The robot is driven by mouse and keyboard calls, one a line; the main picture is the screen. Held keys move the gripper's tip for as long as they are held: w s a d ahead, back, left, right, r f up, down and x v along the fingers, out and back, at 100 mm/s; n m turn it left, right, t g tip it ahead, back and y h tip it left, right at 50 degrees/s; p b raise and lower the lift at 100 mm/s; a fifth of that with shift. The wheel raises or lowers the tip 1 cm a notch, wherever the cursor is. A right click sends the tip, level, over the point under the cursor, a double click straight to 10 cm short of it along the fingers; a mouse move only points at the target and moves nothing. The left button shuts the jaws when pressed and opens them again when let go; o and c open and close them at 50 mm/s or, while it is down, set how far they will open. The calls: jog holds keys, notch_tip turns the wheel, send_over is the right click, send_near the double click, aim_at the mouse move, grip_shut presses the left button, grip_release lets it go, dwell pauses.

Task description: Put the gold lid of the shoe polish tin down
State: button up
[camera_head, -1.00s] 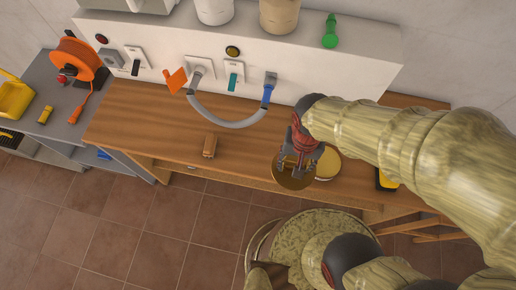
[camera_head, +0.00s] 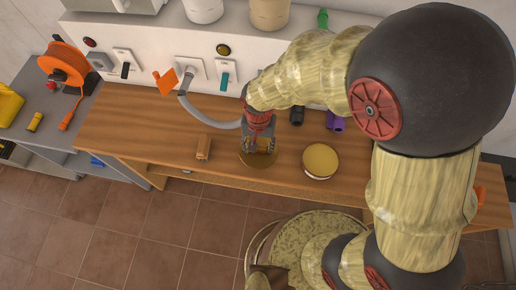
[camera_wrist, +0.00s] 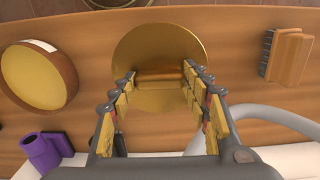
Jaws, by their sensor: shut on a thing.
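The gold lid (camera_head: 258,160) is a thin round disc at the wooden bench, left of the shoe polish tin. In the wrist view the lid (camera_wrist: 160,42) lies between my fingers, with a bar-like raised part across it. My gripper (camera_head: 262,148) points down and is shut on the lid; the fingers also show in the wrist view (camera_wrist: 160,88). The lid is at or very near the bench top; I cannot tell whether it touches. The open-looking tin (camera_head: 320,160), round with a gold face, stands apart to the right; it shows in the wrist view (camera_wrist: 38,75).
A brush with a wooden back (camera_head: 203,147) lies left of the lid. Behind are a grey hose (camera_head: 208,117), dark cylinders (camera_head: 297,115) and a purple object (camera_head: 335,121). Bare bench lies left of the brush.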

aim_at(258, 150)
jog(key=shift+w+a+f+b, duration=0.1)
jog(key=shift+f+b, duration=0.3)
jog(key=shift+f, duration=1.3)
jog(key=shift+f, duration=0.1)
jog(key=o, duration=0.9)
jog(key=shift+o, duration=0.5)
